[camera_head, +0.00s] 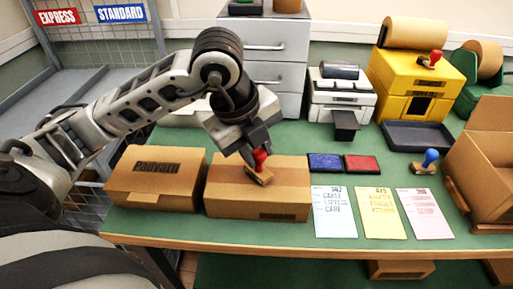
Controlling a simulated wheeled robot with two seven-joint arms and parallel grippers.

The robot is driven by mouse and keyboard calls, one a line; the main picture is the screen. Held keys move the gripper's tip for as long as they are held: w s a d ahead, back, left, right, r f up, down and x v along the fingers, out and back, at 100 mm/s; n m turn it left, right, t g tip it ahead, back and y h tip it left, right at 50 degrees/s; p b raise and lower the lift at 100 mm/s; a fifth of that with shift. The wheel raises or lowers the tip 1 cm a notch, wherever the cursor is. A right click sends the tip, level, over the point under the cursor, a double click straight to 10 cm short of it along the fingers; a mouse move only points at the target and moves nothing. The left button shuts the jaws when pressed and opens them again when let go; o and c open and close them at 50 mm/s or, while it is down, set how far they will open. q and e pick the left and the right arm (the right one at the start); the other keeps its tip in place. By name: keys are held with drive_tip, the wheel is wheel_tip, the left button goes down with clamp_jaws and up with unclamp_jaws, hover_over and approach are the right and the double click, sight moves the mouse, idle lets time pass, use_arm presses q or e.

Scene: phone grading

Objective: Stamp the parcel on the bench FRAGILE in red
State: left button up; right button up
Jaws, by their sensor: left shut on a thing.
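My left gripper (256,146) points down over the middle brown parcel (228,201) and is shut on a stamp with a red handle (260,157) and a wooden base (258,176). The stamp is tilted, and its base is at or just above the parcel's top; I cannot tell whether it touches. No mark shows on the visible part of that top. The red ink pad (362,163) and the blue ink pad (325,162) lie right of the middle parcel. My right gripper is not in view.
White (334,215), yellow (380,215) and pink (425,215) cards lie along the front. A blue-handled stamp (429,161) stands near an open carton (480,185).

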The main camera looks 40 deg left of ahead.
use_arm(q)
drive_tip(key=shift+f, duration=0.15)
